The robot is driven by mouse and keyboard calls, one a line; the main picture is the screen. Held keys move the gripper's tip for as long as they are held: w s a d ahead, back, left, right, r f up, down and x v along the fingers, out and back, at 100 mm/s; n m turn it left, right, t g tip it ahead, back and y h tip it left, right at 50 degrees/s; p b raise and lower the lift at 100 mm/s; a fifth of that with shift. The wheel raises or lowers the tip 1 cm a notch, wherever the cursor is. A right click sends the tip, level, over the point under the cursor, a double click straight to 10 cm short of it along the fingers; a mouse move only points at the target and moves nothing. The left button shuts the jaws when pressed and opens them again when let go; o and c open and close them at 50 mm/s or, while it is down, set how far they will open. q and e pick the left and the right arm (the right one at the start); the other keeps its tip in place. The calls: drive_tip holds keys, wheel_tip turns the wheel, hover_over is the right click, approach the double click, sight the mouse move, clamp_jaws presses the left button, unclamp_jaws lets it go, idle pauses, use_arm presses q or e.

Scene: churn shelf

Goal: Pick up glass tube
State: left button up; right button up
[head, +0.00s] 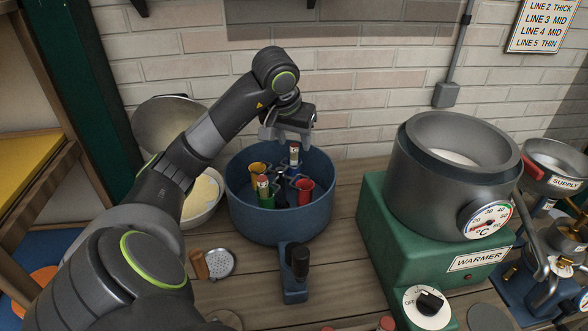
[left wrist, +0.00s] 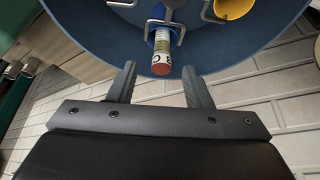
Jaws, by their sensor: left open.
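A glass tube (head: 294,153) with a pale label and a reddish end stands in a blue holder at the back of the blue pot (head: 236,205). In the left wrist view the glass tube (left wrist: 162,48) points its reddish end toward my fingers. A second tube (head: 263,184) stands in a green holder in the pot. My left gripper (head: 287,137) is above the pot's back rim, open and empty. In the left wrist view its two fingertips (left wrist: 160,74) lie on either side of the near tube's end, apart from it.
Yellow (head: 258,170) and red (head: 305,190) cups are also in the pot. A green warmer (head: 385,235) with a grey vessel (head: 450,190) stands at right. A white bowl (head: 205,210) is at left. The brick wall (head: 355,90) is close behind.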

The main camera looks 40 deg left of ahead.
sight(294, 145)
use_arm(q)
drive_tip(key=x, duration=0.3)
drive_tip(key=shift+f+p, duration=0.1)
drive_tip(key=shift+p, duration=0.3)
drive_tip(key=shift+s, duration=0.1)
clamp_jaws()
use_arm(e)
drive_tip(key=shift+s+d+f, duration=0.1)
drive_tip(key=shift+d, duration=0.1)
use_arm(q)
drive_tip(key=shift+r, duration=1.25)
wheel_tip(294, 145, up, 6)
drive_tip(key=p, duration=0.5)
drive_tip(key=shift+r, duration=0.1)
drive_tip(key=shift+r+p, duration=0.7)
drive_tip(key=shift+p, duration=0.25)
use_arm(e)
wheel_tip(294, 145, up, 7)
drive_tip(key=shift+a, duration=0.1)
